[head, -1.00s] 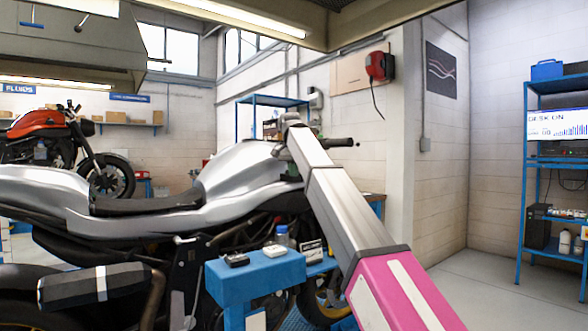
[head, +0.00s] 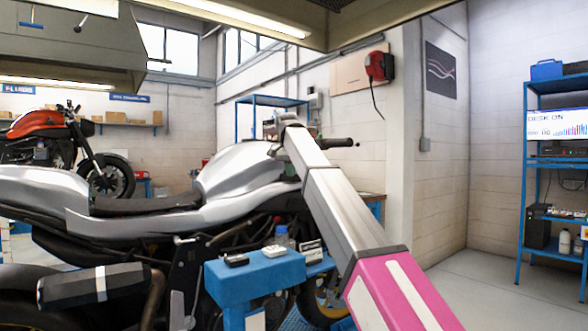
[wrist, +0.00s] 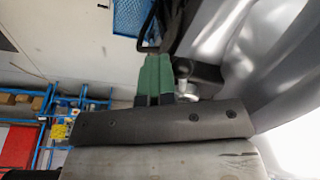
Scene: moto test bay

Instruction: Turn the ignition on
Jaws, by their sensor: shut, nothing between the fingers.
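The silver motorcycle (head: 240,168) stands across the middle of the head view, its right-hand handlebar grip (head: 338,143) showing past my arm. My gripper (wrist: 157,66) shows green fingers held together, with nothing between them, in the wrist view. Its fingertips are close to dark parts and a small round silver fitting (wrist: 184,88) beside them. I cannot tell whether they touch. The ignition switch cannot be made out clearly in either view. In the head view my arm covers the front of the tank and the cockpit, and the fingertips are mostly hidden.
An orange motorcycle (head: 42,120) is at the back left. A blue shelf (head: 524,180) with a lit screen (head: 557,124) reading "DESK ON" is at the right. The floor before it is clear.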

